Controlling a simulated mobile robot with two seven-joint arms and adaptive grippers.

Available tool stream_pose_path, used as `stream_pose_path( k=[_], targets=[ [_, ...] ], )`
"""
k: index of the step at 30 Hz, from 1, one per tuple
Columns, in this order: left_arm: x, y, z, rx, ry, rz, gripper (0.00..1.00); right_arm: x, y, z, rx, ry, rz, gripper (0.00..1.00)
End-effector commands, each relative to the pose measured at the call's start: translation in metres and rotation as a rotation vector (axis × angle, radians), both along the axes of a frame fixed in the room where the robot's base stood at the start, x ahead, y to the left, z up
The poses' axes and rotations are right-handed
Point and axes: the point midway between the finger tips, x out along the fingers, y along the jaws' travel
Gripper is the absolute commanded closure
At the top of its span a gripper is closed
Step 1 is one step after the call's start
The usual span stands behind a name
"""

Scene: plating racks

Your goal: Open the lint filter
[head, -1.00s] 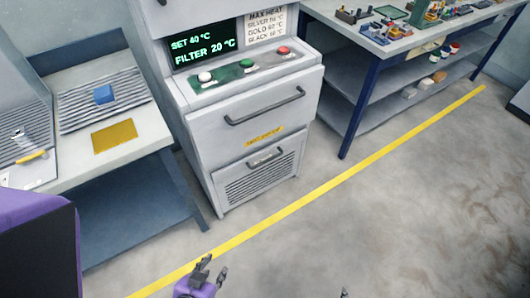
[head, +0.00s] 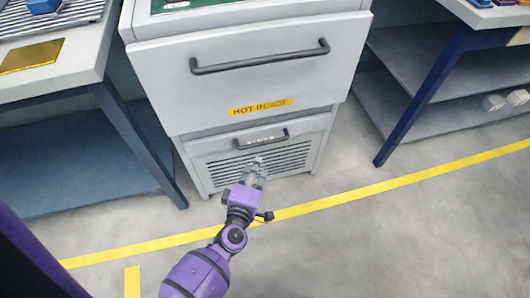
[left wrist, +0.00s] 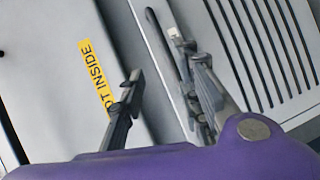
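The lint filter (head: 222,172) is the low grey panel with slatted vents at the bottom of the cabinet; it looks shut. Its dark bar handle (head: 262,140) runs across its top. My left gripper (head: 256,168) is in front of the slats, just below the handle in the picture. In the left wrist view, its two fingers are spread apart and empty (left wrist: 156,57). There the filter handle (left wrist: 153,19) passes near one fingertip; I cannot tell whether they touch. The slats (left wrist: 262,45) lie beyond that finger. My right gripper is not in view.
Above the filter is a larger door (head: 195,100) with a long handle (head: 260,58) and a yellow HOT INSIDE label (head: 260,107). A bench (head: 75,83) stands left, a blue-legged table (head: 425,95) right. A yellow line (head: 400,184) crosses the clear floor.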

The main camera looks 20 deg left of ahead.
Motion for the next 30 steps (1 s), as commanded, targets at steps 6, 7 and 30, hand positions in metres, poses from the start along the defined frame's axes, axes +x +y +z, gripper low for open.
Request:
stream_pose_path(
  k=[6, 7, 30],
  targets=[
    [0.044, 0.007, -0.026, -0.177, -0.042, 0.123, 0.69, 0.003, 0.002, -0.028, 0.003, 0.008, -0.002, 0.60],
    [0.047, 0.008, -0.026, -0.187, -0.044, 0.130, 0.69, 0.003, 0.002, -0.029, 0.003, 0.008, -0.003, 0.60],
    [0.124, 0.023, -0.038, -0.197, -0.047, 0.137, 0.69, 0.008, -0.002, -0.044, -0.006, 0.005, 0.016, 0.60]
  ],
)
